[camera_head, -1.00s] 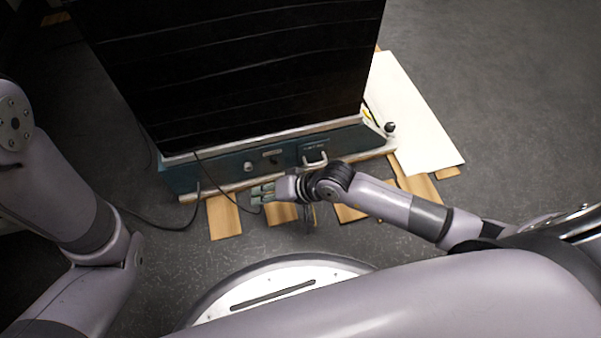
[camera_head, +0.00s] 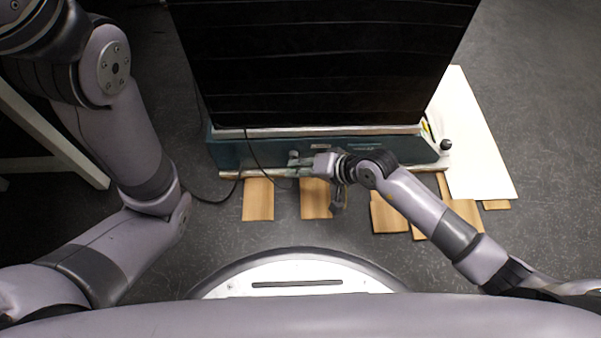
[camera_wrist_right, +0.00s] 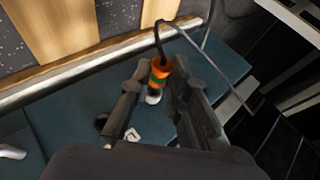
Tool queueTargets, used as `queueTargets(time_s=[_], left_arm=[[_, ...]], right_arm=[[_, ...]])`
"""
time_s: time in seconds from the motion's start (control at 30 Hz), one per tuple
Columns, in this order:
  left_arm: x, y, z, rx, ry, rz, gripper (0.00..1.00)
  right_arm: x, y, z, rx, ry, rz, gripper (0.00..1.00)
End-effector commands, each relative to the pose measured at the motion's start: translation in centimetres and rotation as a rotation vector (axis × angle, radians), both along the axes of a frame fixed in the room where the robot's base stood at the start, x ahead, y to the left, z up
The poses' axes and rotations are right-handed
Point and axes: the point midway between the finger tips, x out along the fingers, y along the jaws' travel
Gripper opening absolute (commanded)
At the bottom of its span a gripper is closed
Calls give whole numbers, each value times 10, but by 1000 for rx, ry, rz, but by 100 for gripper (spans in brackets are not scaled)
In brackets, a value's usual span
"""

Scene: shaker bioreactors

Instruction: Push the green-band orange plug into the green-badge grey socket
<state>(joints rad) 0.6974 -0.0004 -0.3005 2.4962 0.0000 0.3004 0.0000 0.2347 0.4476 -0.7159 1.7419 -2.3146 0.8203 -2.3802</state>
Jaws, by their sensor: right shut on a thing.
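The orange plug (camera_wrist_right: 159,72) with its green band shows in the right wrist view, between the two fingers of my right gripper (camera_wrist_right: 163,66). My right gripper is shut on it. A dark cable leaves the plug's upper end, and a whitish end (camera_wrist_right: 153,98) shows below it, towards the teal panel. I cannot tell whether this end is part of the plug or of a socket. In the head view my right gripper (camera_head: 297,162) is close at the panel's front, and the plug is too small to make out. I cannot make out the green-badge grey socket. My left gripper is out of view.
The teal front panel (camera_head: 230,153) runs below the large dark cabinet (camera_head: 325,60). A cable (camera_head: 213,201) lies on the floor at left. Wooden boards (camera_head: 258,200) lie below, and a white board (camera_head: 478,140) lies at right.

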Motion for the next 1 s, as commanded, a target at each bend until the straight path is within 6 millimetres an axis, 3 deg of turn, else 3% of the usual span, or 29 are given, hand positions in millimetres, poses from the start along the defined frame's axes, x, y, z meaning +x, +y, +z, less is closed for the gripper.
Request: queueTargets(time_s=[1.0], left_arm=[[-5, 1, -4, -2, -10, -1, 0]], right_arm=[[3, -1, 0, 0, -1, 0, 0]])
